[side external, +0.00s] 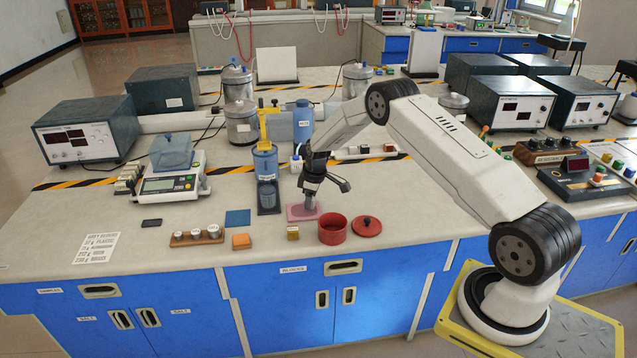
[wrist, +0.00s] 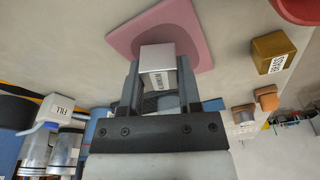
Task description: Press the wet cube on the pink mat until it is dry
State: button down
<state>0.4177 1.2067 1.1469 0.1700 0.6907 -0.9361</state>
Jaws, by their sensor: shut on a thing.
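My gripper (side external: 310,199) points down over the pink mat (side external: 296,212) on the bench. The cube is at the pink mat (wrist: 122,42), over a darker pink round patch in the mat's middle. I cannot tell whether its underside touches the mat. No water shows clearly on the cube's visible faces.
A brass-coloured cube (side external: 293,233), a red pot (side external: 332,230) and its lid (side external: 367,227) stand close in front of the mat. A blue pump-like container (side external: 265,165) stands behind left. A blue mat (side external: 237,217) and orange block (side external: 241,241) lie left.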

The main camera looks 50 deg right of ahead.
jog(key=shift+r, duration=0.15)
jog(key=shift+r, duration=2.35)
jog(key=shift+s, duration=0.15)
